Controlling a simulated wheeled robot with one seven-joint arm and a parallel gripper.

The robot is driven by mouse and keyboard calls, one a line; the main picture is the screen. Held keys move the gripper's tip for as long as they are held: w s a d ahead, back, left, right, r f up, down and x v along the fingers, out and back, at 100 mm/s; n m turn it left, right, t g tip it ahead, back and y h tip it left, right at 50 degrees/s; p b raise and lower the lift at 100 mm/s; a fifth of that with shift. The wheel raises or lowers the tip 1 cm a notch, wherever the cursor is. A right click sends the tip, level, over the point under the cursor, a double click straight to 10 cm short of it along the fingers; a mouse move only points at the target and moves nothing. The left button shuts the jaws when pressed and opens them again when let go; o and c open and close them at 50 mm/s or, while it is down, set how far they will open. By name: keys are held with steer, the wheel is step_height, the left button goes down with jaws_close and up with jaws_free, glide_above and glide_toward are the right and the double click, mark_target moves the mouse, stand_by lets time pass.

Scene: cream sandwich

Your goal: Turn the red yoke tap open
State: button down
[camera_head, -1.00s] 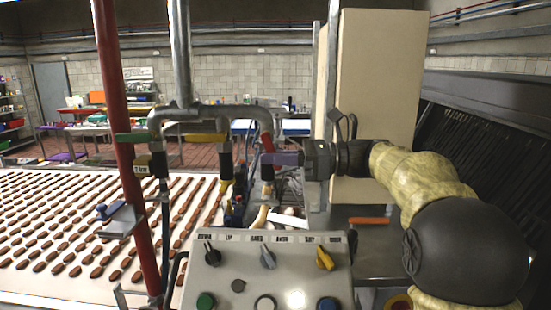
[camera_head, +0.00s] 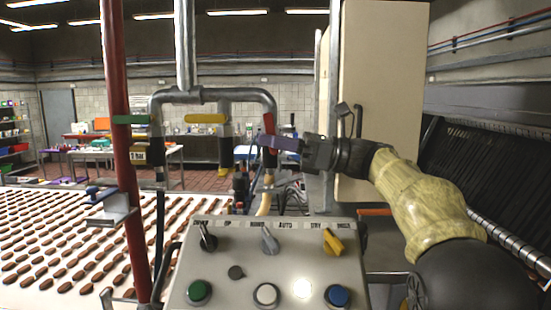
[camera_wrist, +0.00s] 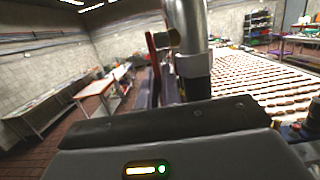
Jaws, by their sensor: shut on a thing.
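The red yoke tap handle (camera_head: 268,122) stands near upright on the right-hand drop of the grey pipe yoke (camera_head: 235,96). It also shows at the upper middle of the wrist view (camera_wrist: 151,48), beside the pipe. My gripper (camera_head: 272,143) comes in from the right, with its purple fingers level at the handle's lower part. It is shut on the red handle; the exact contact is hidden. The yellow handle (camera_head: 205,118) and green handle (camera_head: 135,119) lie level on the other two drops.
A control box (camera_head: 265,262) with knobs and buttons stands below the taps. A red post (camera_head: 118,170) rises at left, before a conveyor (camera_head: 60,225) with rows of brown pieces. A cream cabinet (camera_head: 380,75) stands behind my arm.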

steer(key=shift+a+f+y+b, duration=0.15)
steer(key=shift+y+b, duration=0.4)
steer(key=shift+b, duration=0.95)
steer(key=shift+a+y+b, duration=0.25)
steer(key=shift+y+b, duration=0.3)
steer(key=shift+b, duration=0.9)
steer(key=shift+r, duration=0.2)
steer(key=c, duration=1.9)
jaws_free()
steer(key=shift+f, duration=0.15)
